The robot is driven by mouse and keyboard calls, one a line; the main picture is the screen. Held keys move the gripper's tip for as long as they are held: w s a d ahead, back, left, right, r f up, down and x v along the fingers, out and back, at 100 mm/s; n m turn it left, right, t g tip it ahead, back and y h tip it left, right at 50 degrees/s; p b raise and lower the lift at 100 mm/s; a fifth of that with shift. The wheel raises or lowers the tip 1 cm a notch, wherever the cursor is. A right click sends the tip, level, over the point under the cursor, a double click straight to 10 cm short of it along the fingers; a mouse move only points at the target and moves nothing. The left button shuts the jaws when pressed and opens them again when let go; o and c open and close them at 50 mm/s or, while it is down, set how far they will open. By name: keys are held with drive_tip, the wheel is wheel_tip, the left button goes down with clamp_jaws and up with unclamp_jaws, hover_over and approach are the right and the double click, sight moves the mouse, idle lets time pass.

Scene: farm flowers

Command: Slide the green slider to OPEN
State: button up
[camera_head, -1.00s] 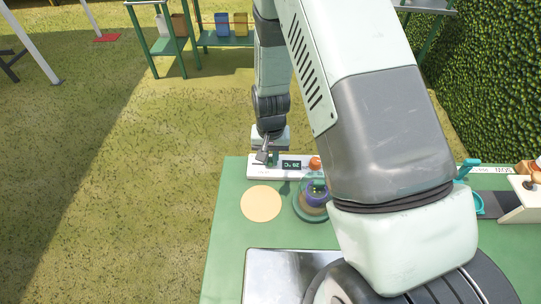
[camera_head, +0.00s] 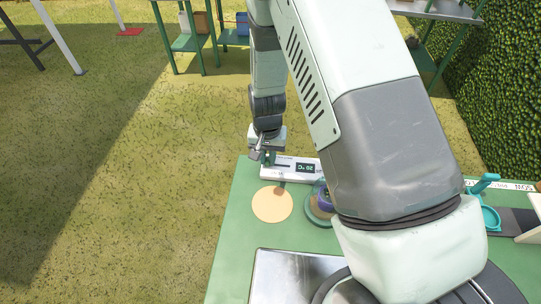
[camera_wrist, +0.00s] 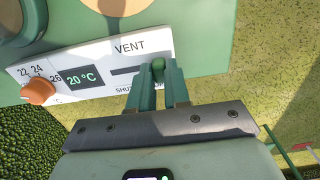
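The white control panel (camera_head: 286,175) lies along the back edge of the green table. In the wrist view the panel (camera_wrist: 95,50) carries the word VENT, a dark slot (camera_wrist: 125,71) and part of a SHUT label near the slot's left part. The green slider knob (camera_wrist: 158,67) is at the right part of the slot, away from the SHUT label. My gripper (camera_wrist: 160,76) has its two green fingers on either side of the knob and appears shut on it. An OPEN label is not visible. In the head view my gripper (camera_head: 268,158) is at the panel's left end.
An orange dial (camera_wrist: 38,91) and a 20 °C display (camera_wrist: 81,79) are on the same panel. A tan disc (camera_head: 272,204), a round green dish (camera_head: 318,212) and a metal tray (camera_head: 285,275) are in front. Grass lies beyond the table's left edge.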

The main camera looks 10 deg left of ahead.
drive_tip(key=o, duration=0.5)
drive_tip(key=shift+a, duration=0.3)
drive_tip(key=shift+c, duration=0.2)
drive_tip(key=shift+d, duration=0.1)
wheel_tip(320, 180, up, 11)
drive_tip(key=s+d+r+t, duration=0.1)
drive_tip(key=s+d+r, duration=0.15)
drive_tip(key=r, duration=0.45)
drive_tip(key=s+d+r+t+y, duration=0.1)
drive_tip(key=d+r, duration=0.3)
drive_tip(key=r, duration=0.3)
drive_tip(key=s+d+r+t, duration=0.15)
drive_tip(key=d+r, duration=0.25)
drive_tip(key=r, duration=0.4)
drive_tip(key=s+d+r, duration=0.2)
drive_tip(key=s, duration=0.3)
drive_tip(key=s+d+r+t, duration=0.1)
drive_tip(key=s+d+r, duration=0.2)
drive_tip(key=s, duration=0.2)
drive_tip(key=s+d+r+t+h, duration=0.1)
drive_tip(key=s+d+r, duration=0.1)
drive_tip(key=s, duration=0.3)
drive_tip(key=shift+d+r, duration=0.3)
drive_tip(key=shift+r, duration=0.15)
